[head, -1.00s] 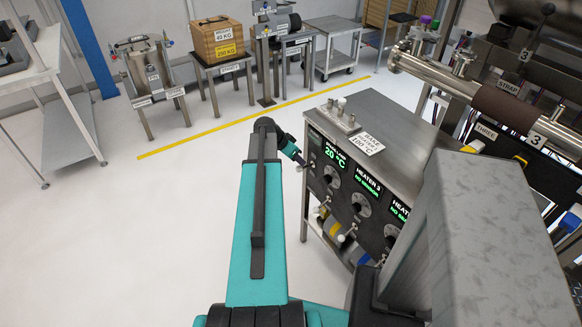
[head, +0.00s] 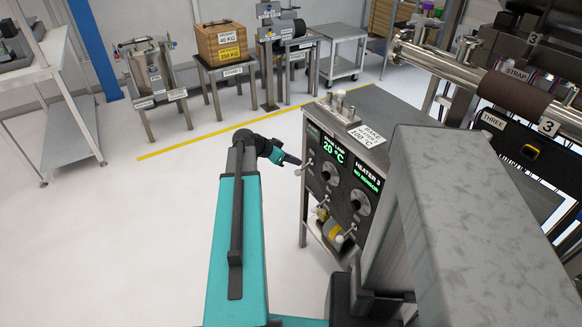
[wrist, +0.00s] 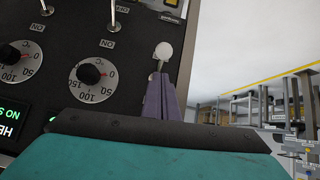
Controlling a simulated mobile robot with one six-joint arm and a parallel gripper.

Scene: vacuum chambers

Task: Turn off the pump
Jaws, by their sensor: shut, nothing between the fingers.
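My gripper (head: 297,161) is shut and empty, at the left edge of the dark control panel (head: 325,193) in the head view. In the wrist view its purple-grey fingers (wrist: 158,95) point at a white ball-tipped lever (wrist: 164,50). The ball appears just beyond the fingertips; I cannot tell whether they touch. The panel also carries dials (wrist: 93,78) and metal toggles (wrist: 114,14) with ON labels. Its screens read 20 °C and HEATER 3, NO SENSOR (head: 367,178). No label that I can read names the pump, so I cannot tell which control is its switch.
The metal cabinet top (head: 385,112) holds small fittings and a 100 °C sign (head: 368,134). A steel pipe and strap (head: 515,98) are at right. A white table (head: 52,70) stands at left, a wooden crate (head: 226,43) at the back. The middle floor is clear.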

